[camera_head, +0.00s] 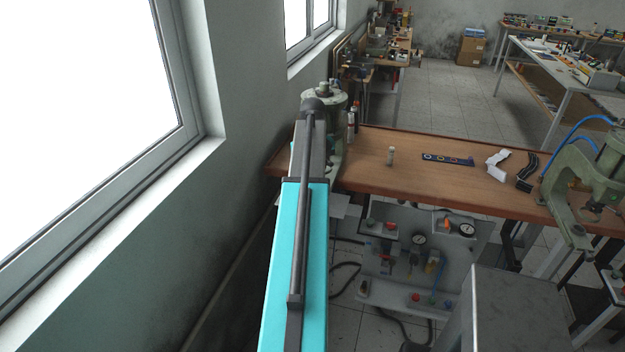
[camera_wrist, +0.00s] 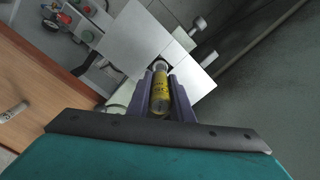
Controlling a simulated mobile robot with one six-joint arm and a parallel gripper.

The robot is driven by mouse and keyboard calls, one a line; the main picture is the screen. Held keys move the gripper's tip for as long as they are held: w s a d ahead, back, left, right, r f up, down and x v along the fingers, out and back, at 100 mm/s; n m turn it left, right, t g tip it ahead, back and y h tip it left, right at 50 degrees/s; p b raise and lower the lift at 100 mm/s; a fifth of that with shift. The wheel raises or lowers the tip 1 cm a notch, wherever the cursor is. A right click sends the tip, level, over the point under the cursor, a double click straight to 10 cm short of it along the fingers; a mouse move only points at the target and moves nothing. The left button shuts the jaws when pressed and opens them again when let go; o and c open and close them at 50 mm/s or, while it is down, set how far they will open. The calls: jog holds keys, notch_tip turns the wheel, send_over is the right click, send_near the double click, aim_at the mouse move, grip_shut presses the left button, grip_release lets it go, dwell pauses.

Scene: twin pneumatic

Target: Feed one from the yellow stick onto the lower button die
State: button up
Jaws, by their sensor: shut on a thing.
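The stick's far end points at a dark round spot by a pale grey plate (camera_wrist: 140,47). I cannot tell whether the stick touches anything there, and I cannot make out the lower button die. In the head view my arm hides the gripper and stick, in front of the green press (camera_head: 324,97) at the left end of the bench.
A second green press (camera_head: 570,185) stands right. A gauge panel (camera_head: 400,268) is below. The wall is close on the left.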

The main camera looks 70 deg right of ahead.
jog(key=shift+f+b, duration=0.6)
jog(key=shift+f, duration=1.3)
jog(key=shift+f, duration=0.45)
dwell(1.2)
jog(key=shift+r+p, duration=1.85)
jog(key=shift+r, duration=1.2)
jog(key=shift+a+f, duration=0.1)
